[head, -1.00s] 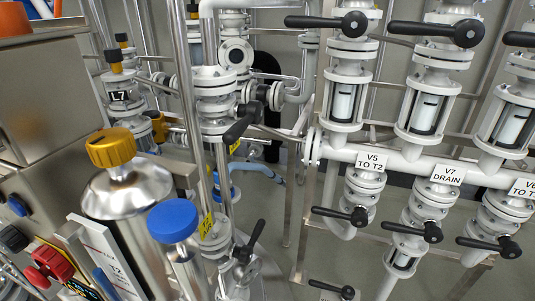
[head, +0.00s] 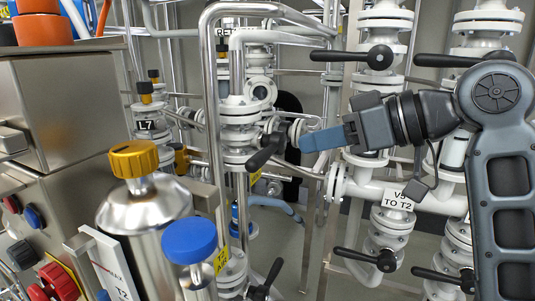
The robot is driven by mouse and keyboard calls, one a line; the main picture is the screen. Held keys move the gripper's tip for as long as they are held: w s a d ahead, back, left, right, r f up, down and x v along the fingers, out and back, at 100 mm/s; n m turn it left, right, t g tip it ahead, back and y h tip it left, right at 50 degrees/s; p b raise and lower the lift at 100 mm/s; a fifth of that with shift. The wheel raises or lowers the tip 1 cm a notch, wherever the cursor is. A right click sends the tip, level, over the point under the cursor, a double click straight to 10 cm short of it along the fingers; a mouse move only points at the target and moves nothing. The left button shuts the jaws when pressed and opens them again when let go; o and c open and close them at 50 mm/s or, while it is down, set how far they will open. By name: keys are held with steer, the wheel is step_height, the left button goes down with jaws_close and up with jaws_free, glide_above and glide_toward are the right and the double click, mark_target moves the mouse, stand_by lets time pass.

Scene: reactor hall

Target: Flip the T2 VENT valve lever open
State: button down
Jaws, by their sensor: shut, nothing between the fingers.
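My gripper (head: 312,140) reaches in from the right in the head view, with its blue fingers shut and empty. Its tips point left towards a black lever (head: 264,152) on the white valve of the central vertical pipe. The tips appear to the right of that lever, and I cannot tell the gap in depth. Another black lever (head: 266,278) tilts up and right on a lower valve. No label reading T2 VENT is legible, so I cannot tell which lever it names. A sign (head: 118,275) with T2 stands at the lower left, partly cut off.
A steel vessel (head: 143,215) with a yellow cap (head: 133,159) and a blue knob (head: 189,240) stand in the left foreground. The V5 TO T2 label (head: 397,199) and black levers (head: 365,258) are on the right. Steel pipes (head: 209,100) run beside the central valve.

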mark_target(267, 149)
step_height(267, 149, up, 8)
steer(key=s+n+g+h, duration=0.1)
steer(key=n+g, duration=0.1)
steer(key=n, duration=0.1)
steer(key=shift+s+d+f+b, duration=0.15)
steer(key=shift+s+d+b, duration=0.15)
steer(key=shift+s+d, duration=0.15)
steer(key=shift+w+a, duration=0.1)
steer(key=w+a+f, duration=0.1)
steer(key=a+f, duration=0.1)
steer(key=f, duration=0.1)
steer(key=w+a+f+p, duration=0.1)
steer(key=a+f, duration=0.2)
steer(key=w+a+f+p, duration=0.1)
steer(key=a+f, duration=0.2)
steer(key=shift+a+f, duration=0.2)
steer(key=shift+f, duration=0.05)
steer(key=shift+f+n+h+b, duration=0.15)
steer(key=shift+n+h+b, duration=0.15)
